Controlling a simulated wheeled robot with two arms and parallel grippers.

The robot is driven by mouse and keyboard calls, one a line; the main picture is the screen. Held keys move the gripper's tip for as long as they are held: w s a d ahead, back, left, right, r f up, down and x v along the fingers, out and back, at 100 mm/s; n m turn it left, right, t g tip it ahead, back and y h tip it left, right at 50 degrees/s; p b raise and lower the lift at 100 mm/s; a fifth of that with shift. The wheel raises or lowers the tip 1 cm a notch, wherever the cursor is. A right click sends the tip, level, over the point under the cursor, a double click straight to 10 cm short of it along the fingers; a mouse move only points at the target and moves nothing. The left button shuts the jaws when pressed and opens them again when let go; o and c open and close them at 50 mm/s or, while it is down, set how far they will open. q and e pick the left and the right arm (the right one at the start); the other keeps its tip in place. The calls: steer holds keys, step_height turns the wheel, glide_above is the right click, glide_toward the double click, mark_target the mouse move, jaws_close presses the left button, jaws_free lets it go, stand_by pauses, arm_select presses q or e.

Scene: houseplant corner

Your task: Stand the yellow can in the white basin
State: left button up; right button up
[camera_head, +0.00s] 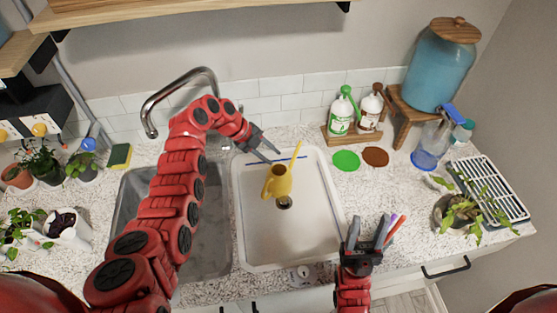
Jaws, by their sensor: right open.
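The yellow can (277,183) is a small watering can with a long thin spout pointing up and right. It appears upright inside the white basin (241,228), above and left of the drain; I cannot tell whether its base touches the floor. My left gripper (275,158) reaches in from the upper left, with its fingers apart just above the can's top. I see nothing clearly between them. My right gripper (368,232) is open and empty over the counter by the basin's lower right corner.
A grey sink (215,245) lies left of the basin, partly behind my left arm, with a faucet (180,88) behind. Purple and orange sticks (397,230) stand beside my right gripper. Bottles (341,115), a blue dispenser (438,70), a drooping plant (460,210) and a rack (490,185) stand right.

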arm_select(q)
steer(key=b+v, duration=0.1)
steer(key=v, duration=0.3)
steer(key=shift+a+r, duration=0.15)
steer(key=shift+r, duration=0.05)
steer(key=shift+s+f, duration=0.1)
